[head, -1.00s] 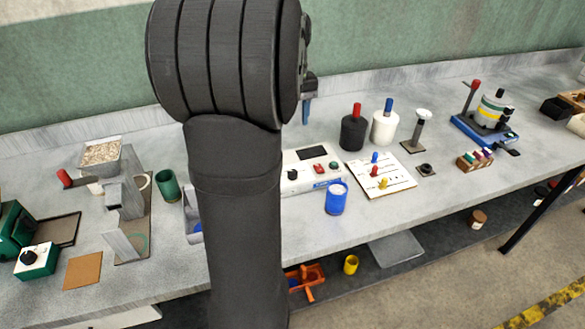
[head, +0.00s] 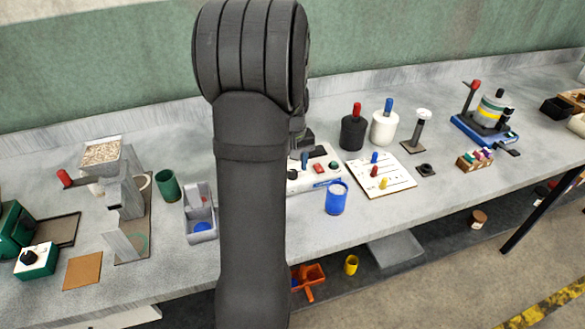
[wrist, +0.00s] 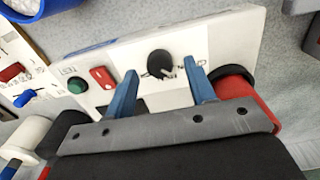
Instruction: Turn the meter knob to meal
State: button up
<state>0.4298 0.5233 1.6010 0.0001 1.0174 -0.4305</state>
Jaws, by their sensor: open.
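The meter is a white box (head: 322,186) on the bench, partly hidden by my arm in the head view. In the wrist view its white panel (wrist: 205,38) carries a round black knob (wrist: 159,62) with a pale pointer mark. The panel lettering is too small to read. A red rocker (wrist: 102,77) and a green button (wrist: 77,85) sit left of the knob; the dark display is partly covered by my gripper. My gripper (wrist: 160,70) is open, its blue fingers on either side of the knob's near edge. I cannot tell whether they touch it.
A red cylindrical thing with a black ring (wrist: 234,82) lies close beside the right finger. A blue cup (head: 336,198) stands in front of the meter, and a white board with coloured pegs (head: 380,178) lies to its right. A grey tray (head: 199,212) is at left.

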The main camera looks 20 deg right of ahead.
jog(key=shift+f, duration=0.7)
jog(key=c, duration=1)
jog(key=shift+m, duration=0.4)
jog(key=m, duration=0.3)
jog(key=shift+m, duration=2.5)
